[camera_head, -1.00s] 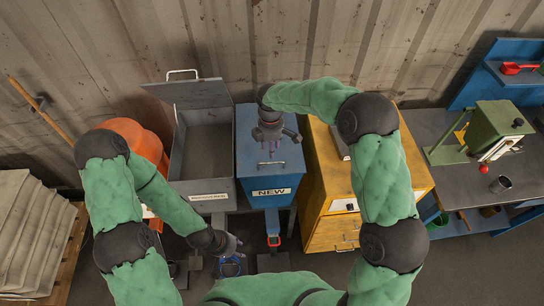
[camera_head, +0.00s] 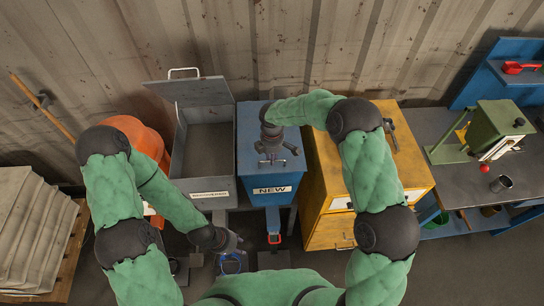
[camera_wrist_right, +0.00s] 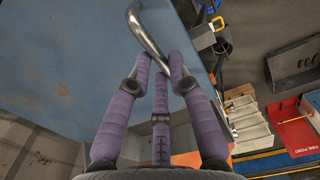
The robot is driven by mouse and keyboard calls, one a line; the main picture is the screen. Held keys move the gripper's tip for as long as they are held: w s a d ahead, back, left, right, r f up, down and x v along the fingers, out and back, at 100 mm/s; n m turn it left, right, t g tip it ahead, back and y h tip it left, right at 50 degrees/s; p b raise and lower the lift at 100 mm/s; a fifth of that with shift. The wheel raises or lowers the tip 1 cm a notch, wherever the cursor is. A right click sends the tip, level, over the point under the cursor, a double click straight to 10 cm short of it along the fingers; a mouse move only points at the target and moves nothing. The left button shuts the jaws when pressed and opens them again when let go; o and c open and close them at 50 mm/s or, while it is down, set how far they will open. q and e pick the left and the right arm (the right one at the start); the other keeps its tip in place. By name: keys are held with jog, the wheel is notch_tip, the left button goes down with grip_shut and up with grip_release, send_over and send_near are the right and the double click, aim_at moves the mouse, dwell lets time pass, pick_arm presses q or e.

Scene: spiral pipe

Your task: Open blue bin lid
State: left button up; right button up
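The blue bin (camera_head: 245,150) has a "NEW" label on its front. Its flat lid (camera_head: 249,117) is down, with a bent metal handle that shows in the right wrist view (camera_wrist_right: 145,35). My right gripper (camera_head: 273,160) is over the front part of the lid, its fingers pointing at the handle. In the right wrist view its purple fingers (camera_wrist_right: 160,65) are apart, with the handle bar reaching between their tips; firm contact cannot be told. My left gripper (camera_head: 228,245) hangs low in front of the grey bin; its fingers are too small to read.
Left of the blue bin a grey bin (camera_head: 178,150) stands with its lid raised. A yellow cabinet (camera_head: 325,220) stands close on the right. A workbench (camera_head: 465,185) with a green machine is further right. Stacked sacks (camera_head: 35,230) and an orange object (camera_head: 155,145) are at left.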

grip_shut()
jog(key=shift+w+r, duration=0.2)
jog(key=shift+r, duration=0.35)
jog(key=w+r+p, duration=0.4)
jog(key=r, duration=0.5)
jog(key=w+r+p, duration=0.5)
jog(key=r, duration=0.5)
jog(key=shift+w, duration=0.3)
jog(key=shift+d, duration=0.1)
